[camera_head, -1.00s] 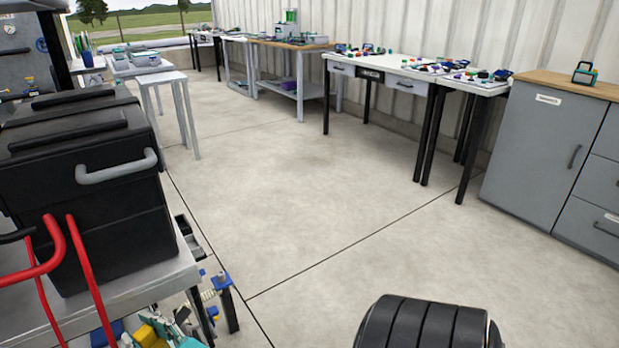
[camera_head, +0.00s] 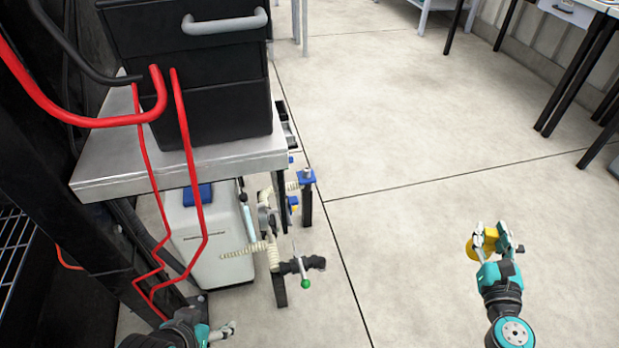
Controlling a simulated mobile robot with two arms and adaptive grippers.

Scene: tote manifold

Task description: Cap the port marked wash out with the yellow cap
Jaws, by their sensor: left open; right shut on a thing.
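My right gripper (camera_head: 497,242) is at the right, over open floor, shut on the yellow cap (camera_head: 475,249). My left gripper (camera_head: 225,331) is open at the bottom, left of centre, only partly in view. A cluster of pipework (camera_head: 266,220) with cream ribbed hoses and dark fittings stands below the right end of the metal table. A green knob (camera_head: 305,284) shows at its lower front. The wash out mark cannot be read, and I cannot tell which port bears it. Both grippers are apart from the pipework.
A black tote (camera_head: 190,85) stands on the metal table (camera_head: 100,175). Red tubes (camera_head: 180,130) hang down in front of it. A white unit (camera_head: 215,240) with a blue lid stands underneath. A blue-topped post (camera_head: 306,178) rises beside the pipework.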

